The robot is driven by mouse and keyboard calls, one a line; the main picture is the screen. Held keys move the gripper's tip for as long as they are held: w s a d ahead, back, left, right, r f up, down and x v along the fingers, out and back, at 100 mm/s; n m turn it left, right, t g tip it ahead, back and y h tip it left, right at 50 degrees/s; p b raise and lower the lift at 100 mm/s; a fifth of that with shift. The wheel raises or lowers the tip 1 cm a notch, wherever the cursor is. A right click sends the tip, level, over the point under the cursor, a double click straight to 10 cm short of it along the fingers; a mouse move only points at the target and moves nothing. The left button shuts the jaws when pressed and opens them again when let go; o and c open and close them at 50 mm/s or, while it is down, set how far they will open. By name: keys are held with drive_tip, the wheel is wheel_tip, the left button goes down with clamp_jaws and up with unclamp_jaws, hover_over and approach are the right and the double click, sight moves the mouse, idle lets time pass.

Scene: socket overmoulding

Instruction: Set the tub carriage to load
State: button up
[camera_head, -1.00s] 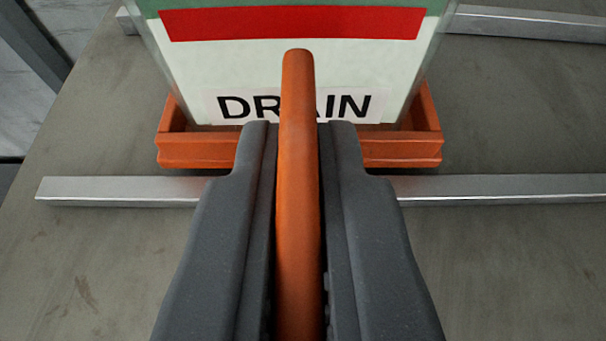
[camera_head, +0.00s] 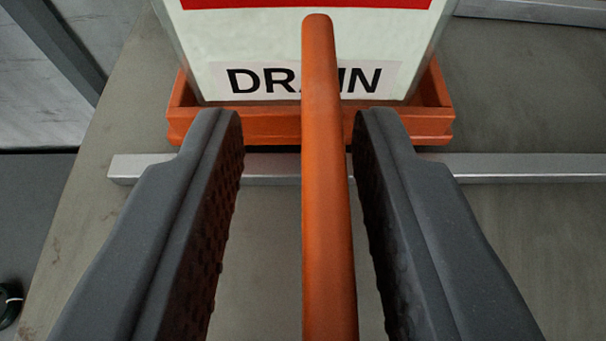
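The tub carriage (camera_head: 275,125) is an orange tray holding a pale tub (camera_head: 300,50) with a red band and a label reading DRAIN. An orange handle bar (camera_head: 327,200) extends from the carriage toward the camera and covers part of the label. My gripper (camera_head: 290,125) is open, with one dark, textured finger on each side of the handle and a gap on both sides. The handle sits nearer the right finger. The word load is not visible.
A metal rail (camera_head: 520,167) runs crosswise in front of the tray, and a second rail (camera_head: 540,10) runs behind. The grey tabletop (camera_head: 530,235) is bare on the right. Its left edge drops to a floor, where a small dark object (camera_head: 10,302) shows.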

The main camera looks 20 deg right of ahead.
drive_tip(key=shift+r, duration=0.1)
drive_tip(key=p+v, duration=0.1)
drive_tip(key=v, duration=1.2)
drive_tip(key=shift+s+p, duration=0.3)
drive_tip(key=shift+s, duration=0.05)
drive_tip(key=shift+a, duration=0.1)
drive_tip(key=a+r+n+t+y, duration=0.1)
drive_tip(key=a+r+y, duration=0.15)
drive_tip(key=r, duration=0.85)
drive_tip(key=a+r+n+y, duration=0.1)
drive_tip(key=a+r+y, duration=0.15)
drive_tip(key=r, duration=0.95)
drive_tip(key=s+d+r, duration=0.2)
drive_tip(key=s+r, duration=0.3)
drive_tip(key=r, duration=0.3)
drive_tip(key=s+d+r+n+t, duration=0.1)
drive_tip(key=s+d+r, duration=0.2)
drive_tip(key=r, duration=0.6)
drive_tip(key=s+d+r, duration=0.2)
drive_tip(key=s+r, duration=0.5)
drive_tip(key=r, duration=0.2)
drive_tip(key=shift+d+r+n+t+h, duration=0.25)
drive_tip(key=shift+d+n+t+h, duration=0.05)
drive_tip(key=shift+d+t, duration=0.1)
drive_tip(key=shift+a, duration=0.1)
